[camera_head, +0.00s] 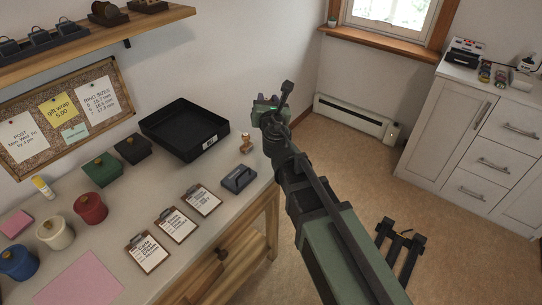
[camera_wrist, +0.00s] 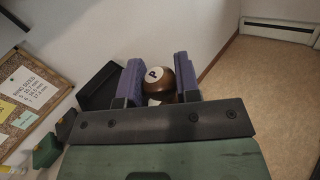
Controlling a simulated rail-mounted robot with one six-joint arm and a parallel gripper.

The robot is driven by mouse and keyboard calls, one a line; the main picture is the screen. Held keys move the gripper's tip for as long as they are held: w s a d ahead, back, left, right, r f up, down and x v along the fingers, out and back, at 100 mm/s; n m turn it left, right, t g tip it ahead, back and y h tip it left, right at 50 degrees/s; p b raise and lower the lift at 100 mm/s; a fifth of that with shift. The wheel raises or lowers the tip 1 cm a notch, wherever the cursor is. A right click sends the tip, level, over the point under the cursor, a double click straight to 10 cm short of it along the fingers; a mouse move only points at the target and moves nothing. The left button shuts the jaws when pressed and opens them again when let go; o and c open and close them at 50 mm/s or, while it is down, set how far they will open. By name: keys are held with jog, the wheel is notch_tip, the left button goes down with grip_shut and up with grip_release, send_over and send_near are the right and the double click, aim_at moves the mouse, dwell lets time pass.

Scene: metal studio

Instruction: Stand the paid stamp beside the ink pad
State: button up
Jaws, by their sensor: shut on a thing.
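My gripper (camera_head: 268,105) is raised past the far right end of the counter, above the floor side. In the wrist view my gripper (camera_wrist: 158,80) has its two purple-padded fingers shut on a brown, round-knobbed stamp (camera_wrist: 156,74) with a white P label, which I take as the paid stamp. Its lower part is hidden, and the head view does not show it clearly. A dark blue-grey block (camera_head: 238,180), likely the ink pad, lies near the counter's front right edge. A small tan stamp-like piece (camera_head: 246,143) stands on the counter behind it.
A black tray (camera_head: 185,125) lies behind, also partly seen in the wrist view. Several clipboard cards lie left of the blue-grey block. Lidded pots and boxes stand further left. Some bare counter (camera_head: 222,167) shows around the block.

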notch_tip(320, 180, down, 18)
jog(key=b, duration=1.6)
jog(key=shift+w, duration=0.1)
jog(key=shift+r+p, duration=0.3)
jog(key=shift+p, duration=0.05)
jog(key=shift+f, duration=0.25)
jog(key=o, duration=0.9)
jog(key=shift+r, duration=0.1)
